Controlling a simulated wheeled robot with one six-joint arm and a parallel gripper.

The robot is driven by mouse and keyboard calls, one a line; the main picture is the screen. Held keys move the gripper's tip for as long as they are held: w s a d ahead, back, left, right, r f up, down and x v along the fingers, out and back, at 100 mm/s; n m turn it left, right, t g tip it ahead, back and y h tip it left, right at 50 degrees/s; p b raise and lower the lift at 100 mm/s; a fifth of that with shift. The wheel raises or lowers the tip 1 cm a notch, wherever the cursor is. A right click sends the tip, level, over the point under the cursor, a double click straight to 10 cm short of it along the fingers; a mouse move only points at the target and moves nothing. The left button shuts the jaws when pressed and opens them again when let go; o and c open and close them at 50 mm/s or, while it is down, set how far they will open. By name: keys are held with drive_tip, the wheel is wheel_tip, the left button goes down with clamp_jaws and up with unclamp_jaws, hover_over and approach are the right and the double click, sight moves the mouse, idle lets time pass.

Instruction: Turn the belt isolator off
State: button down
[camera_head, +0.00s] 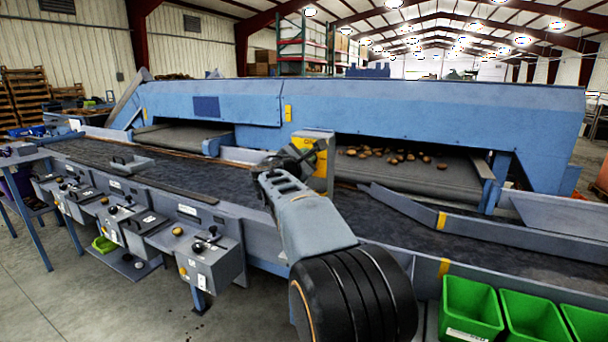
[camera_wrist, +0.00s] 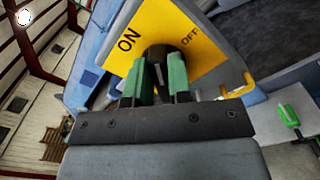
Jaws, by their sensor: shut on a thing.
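The belt isolator (camera_head: 321,170) is a grey box with a yellow face, beside the conveyor near the middle of the head view. In the wrist view its yellow plate (camera_wrist: 202,52) reads ON at the left and OFF at the right. A black rotary handle (camera_wrist: 158,52) sits between the two words. My gripper (camera_wrist: 162,76) has its green fingers shut on this handle, one on each side. The fingers partly hide the handle, and I cannot tell which word it points to. In the head view my gripper (camera_head: 300,157) is at the isolator's left side.
A long dark belt (camera_head: 240,190) runs below the isolator, with the blue grader housing (camera_head: 430,105) behind it. Potatoes (camera_head: 395,155) lie on a belt under the housing. Control boxes (camera_head: 210,260) line the front left. Green bins (camera_head: 470,305) stand at the lower right.

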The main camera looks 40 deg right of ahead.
drive_tip(key=m+b, duration=0.3)
drive_tip(key=f+m+b, duration=0.1)
drive_tip(key=m+b, duration=0.2)
drive_tip(key=b, duration=0.1)
drive_tip(key=m+b, duration=0.3)
drive_tip(key=b, duration=0.1)
drive_tip(key=shift+s+d+f+m, duration=0.2)
drive_tip(key=shift+s+f+m, duration=0.1)
drive_tip(key=shift+m, duration=0.1)
drive_tip(key=c, duration=1)
unclamp_jaws()
drive_tip(key=shift+r, duration=0.1)
drive_tip(key=shift+c, duration=0.2)
drive_tip(key=b+v, duration=0.1)
drive_tip(key=v, duration=1.3)
drive_tip(key=shift+b, duration=0.35)
drive_tip(key=shift+p, duration=0.35)
